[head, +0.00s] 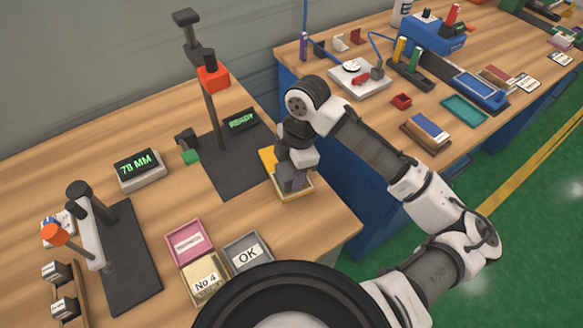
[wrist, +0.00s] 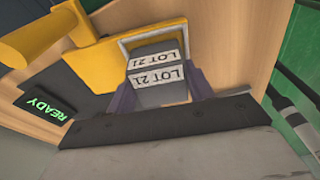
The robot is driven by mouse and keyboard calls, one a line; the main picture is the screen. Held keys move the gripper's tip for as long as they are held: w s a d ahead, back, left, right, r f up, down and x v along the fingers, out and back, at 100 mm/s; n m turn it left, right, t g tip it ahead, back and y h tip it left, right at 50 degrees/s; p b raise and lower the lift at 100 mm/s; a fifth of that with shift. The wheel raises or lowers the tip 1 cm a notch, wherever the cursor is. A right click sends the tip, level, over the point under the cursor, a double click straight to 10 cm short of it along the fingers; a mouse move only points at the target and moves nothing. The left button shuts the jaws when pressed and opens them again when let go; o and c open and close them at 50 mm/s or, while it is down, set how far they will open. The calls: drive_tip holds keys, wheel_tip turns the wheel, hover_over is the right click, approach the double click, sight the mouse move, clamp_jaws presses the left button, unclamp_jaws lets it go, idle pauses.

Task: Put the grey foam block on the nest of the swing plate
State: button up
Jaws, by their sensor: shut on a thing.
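The grey foam block (wrist: 160,96) shows in the wrist view between my gripper's (wrist: 160,92) purple fingers, which are shut on it. Two white "LOT 21" strips show on grey surfaces there; I cannot tell whether these belong to one block or two. In the head view my gripper (head: 291,184) points down over this pale-rimmed nest (head: 305,186), right of the yellow plate (head: 266,159). Whether the block touches the floor of the nest is hidden.
A press stand (head: 215,125) with an orange head and a "READY" display (head: 241,121) stands left of my gripper. Pink (head: 187,240), "No 4" (head: 204,280) and grey "OK" (head: 247,254) trays lie nearer. A blue bench (head: 345,195) is at right.

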drive_tip(key=shift+f, duration=0.15)
drive_tip(key=o, duration=1)
drive_tip(key=shift+c, duration=0.2)
wheel_tip(320, 180, up, 12)
drive_tip(key=d+b, duration=0.1)
drive_tip(key=shift+w+d+b, duration=0.3)
drive_tip(key=shift+w+d, duration=0.05)
